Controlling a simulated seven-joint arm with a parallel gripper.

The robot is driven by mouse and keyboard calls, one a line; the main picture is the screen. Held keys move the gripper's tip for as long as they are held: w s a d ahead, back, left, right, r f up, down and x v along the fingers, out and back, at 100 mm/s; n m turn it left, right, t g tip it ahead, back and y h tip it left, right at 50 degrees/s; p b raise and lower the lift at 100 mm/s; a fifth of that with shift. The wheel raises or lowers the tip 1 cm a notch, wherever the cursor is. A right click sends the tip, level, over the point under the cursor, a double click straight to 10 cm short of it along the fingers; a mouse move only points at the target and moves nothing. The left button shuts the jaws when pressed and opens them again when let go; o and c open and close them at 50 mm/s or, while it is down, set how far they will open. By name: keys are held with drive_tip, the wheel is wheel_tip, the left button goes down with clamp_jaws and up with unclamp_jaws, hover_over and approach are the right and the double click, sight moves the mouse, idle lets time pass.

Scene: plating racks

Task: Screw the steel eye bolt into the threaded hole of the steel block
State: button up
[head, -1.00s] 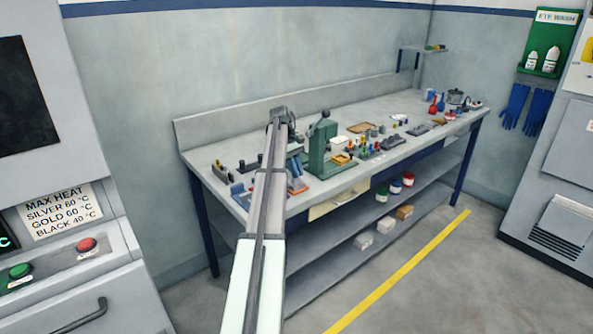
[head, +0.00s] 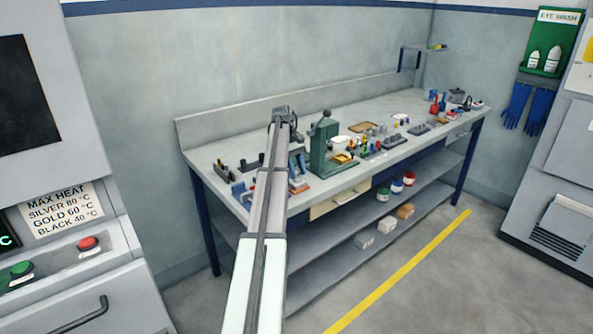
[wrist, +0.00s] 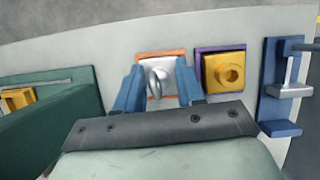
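In the wrist view, the steel block (wrist: 169,65) sits on an orange-edged pad (wrist: 144,55) at the upper middle. The steel eye bolt (wrist: 154,84) shows as a narrow bright ring in front of the block's face. I cannot tell how deep its thread sits in the hole, which is hidden. The two blue fingers of my gripper (wrist: 159,68) stand on either side of the ring and the block, with gaps visible, so it looks open. In the head view, the end of my arm is over the left part of the bench; the fingers, bolt and block cannot be made out there.
A yellow block with a round boss (wrist: 229,75) sits on a purple pad just right of the steel block. A blue vise-like fixture (wrist: 280,100) stands farther right. A green press (head: 321,148) is close beside my arm. Several small items crowd the bench (head: 400,154).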

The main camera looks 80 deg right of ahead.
drive_tip(key=shift+c, duration=1.4)
